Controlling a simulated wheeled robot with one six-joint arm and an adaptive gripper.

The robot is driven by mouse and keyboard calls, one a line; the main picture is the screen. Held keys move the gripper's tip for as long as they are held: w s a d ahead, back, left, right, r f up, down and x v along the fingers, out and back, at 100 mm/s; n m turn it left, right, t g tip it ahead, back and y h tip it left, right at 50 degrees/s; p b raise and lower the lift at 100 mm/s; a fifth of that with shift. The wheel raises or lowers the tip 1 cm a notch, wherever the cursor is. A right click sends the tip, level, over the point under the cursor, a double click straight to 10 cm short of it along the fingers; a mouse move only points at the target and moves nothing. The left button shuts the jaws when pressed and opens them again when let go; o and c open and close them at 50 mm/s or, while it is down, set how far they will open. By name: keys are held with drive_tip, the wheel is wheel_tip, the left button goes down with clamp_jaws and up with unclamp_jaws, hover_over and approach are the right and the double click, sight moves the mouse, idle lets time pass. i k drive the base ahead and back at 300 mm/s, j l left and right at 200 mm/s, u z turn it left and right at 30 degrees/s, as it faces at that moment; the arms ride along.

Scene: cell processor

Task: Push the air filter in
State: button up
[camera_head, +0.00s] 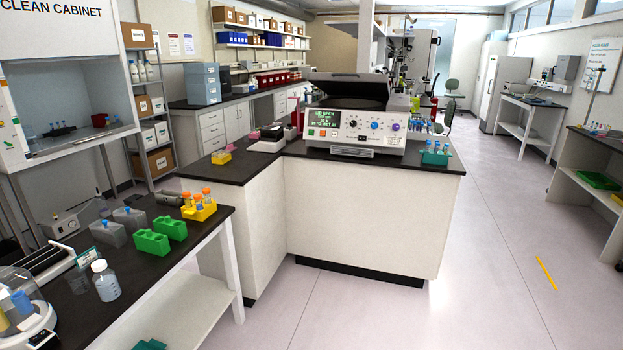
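The cell processor (415,148) stands on the dark-topped island counter in the middle of the camera_head view. It is a white box with a dark lid (348,90) standing raised. Its front panel has a lit display, red and orange buttons and several knobs. A small grey piece (352,152) sits at the bottom middle of the front, seeming to stick out a little; it may be the air filter, but I cannot tell for certain. My gripper is not in view.
The island counter (375,210) has a tube rack (436,158) right of the machine. A side bench (150,275) at left front holds green racks, an orange-capped tube rack (199,208) and a bottle (105,282). The floor (490,270) is open at right, with a yellow strip on it.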

sight(334, 150)
drive_tip(key=i, duration=1.9)
drive_tip(key=i+j+z, duration=0.15)
drive_tip(key=i, duration=0.6)
drive_tip(key=i+l, duration=0.15)
drive_tip(key=i, duration=0.3)
drive_tip(key=i+l+u, duration=0.1)
drive_tip(key=i, duration=0.35)
drive_tip(key=l, duration=0.1)
